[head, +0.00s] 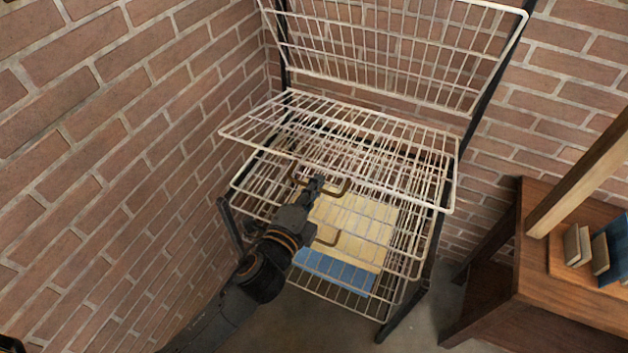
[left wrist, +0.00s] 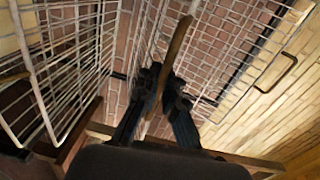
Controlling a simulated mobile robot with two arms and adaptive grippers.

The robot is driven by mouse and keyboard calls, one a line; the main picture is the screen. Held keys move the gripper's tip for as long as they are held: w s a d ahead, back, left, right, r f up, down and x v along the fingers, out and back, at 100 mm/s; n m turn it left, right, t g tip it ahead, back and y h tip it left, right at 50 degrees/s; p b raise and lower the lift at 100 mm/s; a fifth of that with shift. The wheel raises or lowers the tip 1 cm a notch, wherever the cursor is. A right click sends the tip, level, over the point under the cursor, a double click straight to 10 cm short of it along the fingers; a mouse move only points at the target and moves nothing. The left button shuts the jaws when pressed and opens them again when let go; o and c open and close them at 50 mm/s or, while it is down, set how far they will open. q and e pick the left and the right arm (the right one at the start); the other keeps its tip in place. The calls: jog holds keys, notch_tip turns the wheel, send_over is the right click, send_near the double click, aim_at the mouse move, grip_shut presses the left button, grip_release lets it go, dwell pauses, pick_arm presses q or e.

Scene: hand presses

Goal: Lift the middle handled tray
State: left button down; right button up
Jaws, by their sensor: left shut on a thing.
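A dark-framed rack holds several white wire trays. The top tray (head: 400,50) stands tilted steeply up at the back. The middle tray (head: 335,130) is raised at a slight tilt over the layers below. My left gripper (head: 318,184) is shut on a brown handle (head: 342,190) at its front edge. In the left wrist view the handle (left wrist: 176,48) runs between the left gripper's fingers (left wrist: 160,90). A lower tray (head: 400,258) has its own brown handle (head: 328,240). My right gripper is not in view.
Beige (head: 355,225) and blue (head: 335,271) sheets lie beneath the wires. A brick wall (head: 110,130) stands close on the left and behind. A wooden table (head: 570,305) with a slanted post (head: 580,178) and books (head: 578,245) stands at the right.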

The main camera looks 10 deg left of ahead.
pick_arm(q)
jog(key=w+r+p, duration=0.1)
jog(key=r+p, duration=0.2)
jog(key=w+d+r+p, duration=0.1)
jog(key=r+p, duration=0.2)
jog(key=r, duration=0.1)
jog(key=w+r+p, duration=0.2)
jog(key=r+p, duration=0.1)
jog(key=r, duration=0.1)
jog(key=shift+d, duration=0.15)
jog(key=shift+w+d+r+p, duration=0.2)
jog(key=shift+w+r+p, duration=0.3)
jog(key=shift+r+p, duration=0.4)
jog(key=shift+f, duration=0.1)
jog(key=c, duration=1.5)
grip_release()
jog(key=shift+s+a, duration=0.1)
jog(key=v, duration=1.2)
